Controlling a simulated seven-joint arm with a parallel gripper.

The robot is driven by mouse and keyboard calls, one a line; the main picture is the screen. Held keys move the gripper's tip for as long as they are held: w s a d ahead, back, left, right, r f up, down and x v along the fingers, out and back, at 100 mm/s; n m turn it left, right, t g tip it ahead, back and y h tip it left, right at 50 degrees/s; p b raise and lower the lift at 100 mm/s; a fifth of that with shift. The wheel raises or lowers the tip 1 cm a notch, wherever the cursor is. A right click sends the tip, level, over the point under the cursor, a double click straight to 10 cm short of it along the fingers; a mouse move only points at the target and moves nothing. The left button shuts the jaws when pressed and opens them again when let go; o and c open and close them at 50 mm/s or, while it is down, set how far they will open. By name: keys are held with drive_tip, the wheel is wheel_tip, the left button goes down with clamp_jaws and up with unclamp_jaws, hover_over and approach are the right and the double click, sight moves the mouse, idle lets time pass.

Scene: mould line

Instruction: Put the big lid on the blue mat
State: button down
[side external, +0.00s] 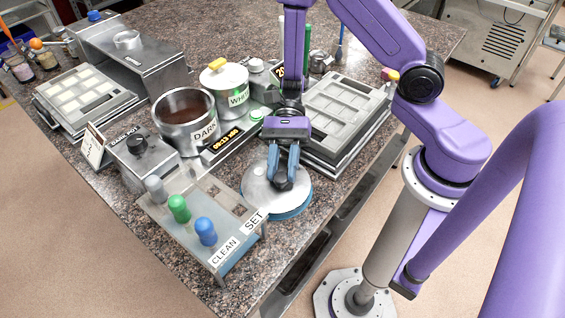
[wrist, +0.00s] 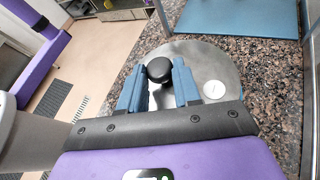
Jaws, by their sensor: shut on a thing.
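The big lid is a round, silvery disc (side external: 258,193) at the front of the counter, and it fills the middle of the wrist view (wrist: 215,65). It has a black knob (wrist: 158,70) and a small white round spot. My gripper (side external: 281,184) points down over the lid, its blue fingers on either side of the knob, shut on it. The blue mat (side external: 283,214) shows as a round blue rim under the lid's near edge; the lid hides most of it. I cannot tell whether the lid touches the mat or hangs just above it.
A clear stand marked CLEAN and SET (side external: 226,215), with coloured knobs, is close left of the lid. The open DARK pot (side external: 186,122) and covered WHITE pot (side external: 224,88) stand behind. A stack of grey moulds (side external: 340,108) is behind right. The counter's edge is near.

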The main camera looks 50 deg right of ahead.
drive_tip(key=c, duration=0.8)
unclamp_jaws()
drive_tip(key=shift+r, duration=0.45)
drive_tip(key=v, duration=1.2)
drive_tip(key=shift+r, duration=0.15)
drive_tip(key=s+r+n+t+h, duration=0.2)
drive_tip(key=s+n, duration=0.3)
drive_tip(key=n, duration=0.3)
drive_tip(key=s+d+r+n+t+h, duration=0.1)
drive_tip(key=s+n+t+h, duration=0.1)
drive_tip(key=s+n+h, duration=0.3)
drive_tip(key=s+d+r+n+t+h, duration=0.1)
drive_tip(key=s+n, duration=0.5)
drive_tip(key=n, duration=0.7)
drive_tip(key=shift+s+d+r+t+h, duration=0.15)
drive_tip(key=shift+r+t+h, duration=0.35)
drive_tip(key=shift+h, duration=0.3)
drive_tip(key=shift+s+a+r+t+h, duration=0.1)
drive_tip(key=shift+r+t+h, duration=0.3)
drive_tip(key=shift+t+h, duration=0.3)
